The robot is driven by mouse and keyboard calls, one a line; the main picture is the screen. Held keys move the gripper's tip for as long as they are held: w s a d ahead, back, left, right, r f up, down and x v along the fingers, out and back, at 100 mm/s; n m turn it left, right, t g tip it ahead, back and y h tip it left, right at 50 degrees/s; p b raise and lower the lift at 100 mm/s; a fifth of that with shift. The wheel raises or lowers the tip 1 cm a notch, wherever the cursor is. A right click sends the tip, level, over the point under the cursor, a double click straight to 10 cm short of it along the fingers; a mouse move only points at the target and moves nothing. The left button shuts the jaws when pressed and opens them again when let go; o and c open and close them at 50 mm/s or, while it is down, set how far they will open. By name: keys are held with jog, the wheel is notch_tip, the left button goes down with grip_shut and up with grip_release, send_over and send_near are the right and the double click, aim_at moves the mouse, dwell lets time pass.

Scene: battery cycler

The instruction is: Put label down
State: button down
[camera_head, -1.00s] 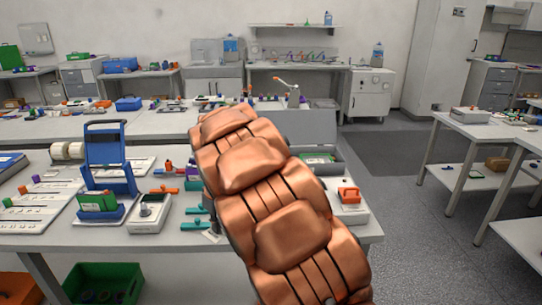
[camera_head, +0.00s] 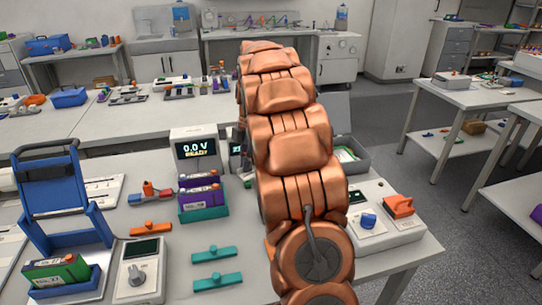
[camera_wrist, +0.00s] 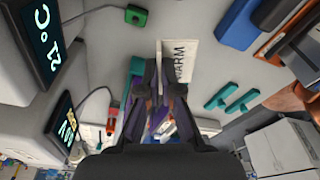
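The label is a folded white card (camera_wrist: 183,62) reading "WARM", seen in the wrist view just past my fingertips. One panel shows its text and the other is seen nearly edge-on. My gripper (camera_wrist: 163,76) has its dark fingers closed together on the label's near part. Whether the card touches any surface is unclear. In the head view my copper arm hides the gripper and the label.
A display unit (camera_head: 195,147) reading "0.0 V READY" stands left of my arm. A purple and green battery holder (camera_head: 203,198), two teal clamps (camera_head: 215,254), and a blue rack (camera_head: 55,190) are on the bench. A device with an orange top part (camera_head: 398,206) is at right.

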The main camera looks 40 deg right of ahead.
jog(key=d+p, duration=0.1)
jog(key=d, duration=0.4)
jog(key=w+d+f+p, duration=0.1)
jog(key=d+p, duration=0.1)
jog(key=d, duration=0.3)
jog(key=d+p, duration=0.2)
jog(key=d, duration=0.4)
jog(key=shift+w+d+f, duration=0.1)
jog(key=shift+w+f, duration=0.05)
jog(key=shift+f+p, duration=1.1)
jog(key=shift+f, duration=0.65)
jog(key=c, duration=1.8)
grip_release()
jog(key=shift+f, duration=0.2)
jog(key=shift+c, duration=0.2)
jog(key=o, duration=0.5)
jog(key=shift+r, duration=0.1)
